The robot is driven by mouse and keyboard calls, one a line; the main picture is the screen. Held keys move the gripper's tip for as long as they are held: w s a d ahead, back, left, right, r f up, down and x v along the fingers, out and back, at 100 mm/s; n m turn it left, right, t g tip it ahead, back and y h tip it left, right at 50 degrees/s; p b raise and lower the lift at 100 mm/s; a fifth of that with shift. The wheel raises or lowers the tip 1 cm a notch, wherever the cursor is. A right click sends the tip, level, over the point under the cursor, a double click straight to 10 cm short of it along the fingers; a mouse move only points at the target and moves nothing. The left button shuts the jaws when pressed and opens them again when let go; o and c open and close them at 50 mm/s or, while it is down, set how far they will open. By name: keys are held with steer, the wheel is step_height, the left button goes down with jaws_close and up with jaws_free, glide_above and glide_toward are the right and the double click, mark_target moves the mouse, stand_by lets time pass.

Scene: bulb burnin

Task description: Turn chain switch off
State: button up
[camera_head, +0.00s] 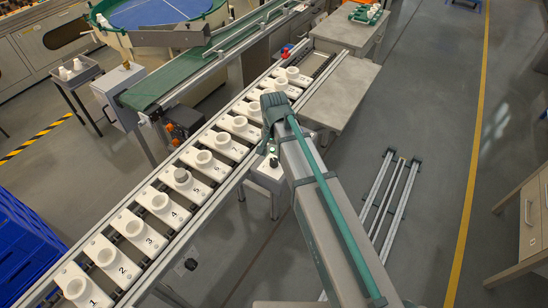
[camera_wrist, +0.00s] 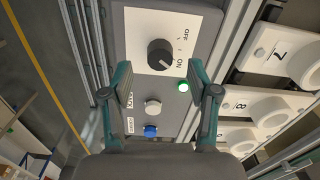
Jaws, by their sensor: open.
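The chain switch is a black rotary knob (camera_wrist: 160,54) on a white plate marked ON and OFF. Its pointer appears turned toward the ON side. It sits on a grey control box (camera_wrist: 149,92) that also carries a lit green lamp (camera_wrist: 183,86), a white button (camera_wrist: 153,107) and a blue button (camera_wrist: 150,131). My gripper (camera_wrist: 160,76) is open and empty; its fingertips are either side of and just short of the knob in the picture, not visibly touching it. In the head view the box (camera_head: 267,175) is partly hidden by my arm.
A chain conveyor with numbered white carriers (camera_head: 137,232) and round sockets runs beside the box; its carriers (camera_wrist: 281,51) and metal rail lie close right of my gripper in the wrist view. A grey table (camera_head: 338,92) stands beyond.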

mark_target(274, 160)
steer(key=shift+f, duration=1.65)
jaws_close()
steer(key=shift+n, duration=0.3)
steer(key=n, duration=1.3)
steer(key=shift+r, duration=0.1)
steer(key=shift+n, duration=0.3)
